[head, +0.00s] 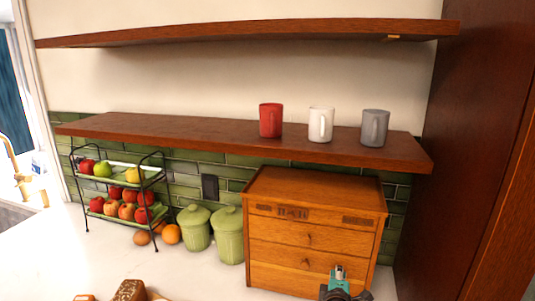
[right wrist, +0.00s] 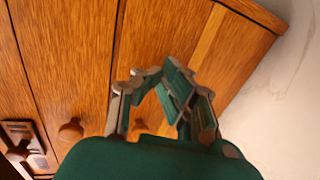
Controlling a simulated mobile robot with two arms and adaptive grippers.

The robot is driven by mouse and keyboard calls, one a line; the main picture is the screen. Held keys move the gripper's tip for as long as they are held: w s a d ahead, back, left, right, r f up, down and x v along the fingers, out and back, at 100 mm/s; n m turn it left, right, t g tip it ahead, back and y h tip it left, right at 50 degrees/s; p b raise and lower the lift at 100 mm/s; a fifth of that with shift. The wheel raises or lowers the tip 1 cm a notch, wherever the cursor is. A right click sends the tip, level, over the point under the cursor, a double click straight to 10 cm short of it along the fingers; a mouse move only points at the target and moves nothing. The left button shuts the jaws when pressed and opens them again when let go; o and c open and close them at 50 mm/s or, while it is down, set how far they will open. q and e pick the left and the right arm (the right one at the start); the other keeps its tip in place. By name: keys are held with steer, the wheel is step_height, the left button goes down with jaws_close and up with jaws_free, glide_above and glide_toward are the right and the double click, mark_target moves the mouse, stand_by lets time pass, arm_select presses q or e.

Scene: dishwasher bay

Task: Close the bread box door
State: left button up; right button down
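The wooden bread box (head: 315,210) stands on the counter under the shelf. Its front has a top strip with dark vent plates and panels with round knobs below. The front looks about flush, but I cannot tell whether a door stands slightly ajar. My right gripper (head: 338,272) is before the lower right of the front. It looks shut and empty, its tips drawn together. In the right wrist view the gripper (right wrist: 160,78) is close to the wooden front (right wrist: 70,60), with a knob (right wrist: 70,130) to its left; contact is unclear. My left gripper is not in view.
Green lidded jars (head: 229,235) stand just left of the box, beside oranges (head: 171,234) and a two-tier fruit rack (head: 122,187). Mugs (head: 320,124) stand on the shelf (head: 180,130) above. A tall wooden panel (head: 465,150) rises at right.

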steer(key=p+v, duration=0.1)
steer(key=v, duration=0.5)
steer(key=shift+f, duration=0.25)
steer(key=shift+f, duration=0.1)
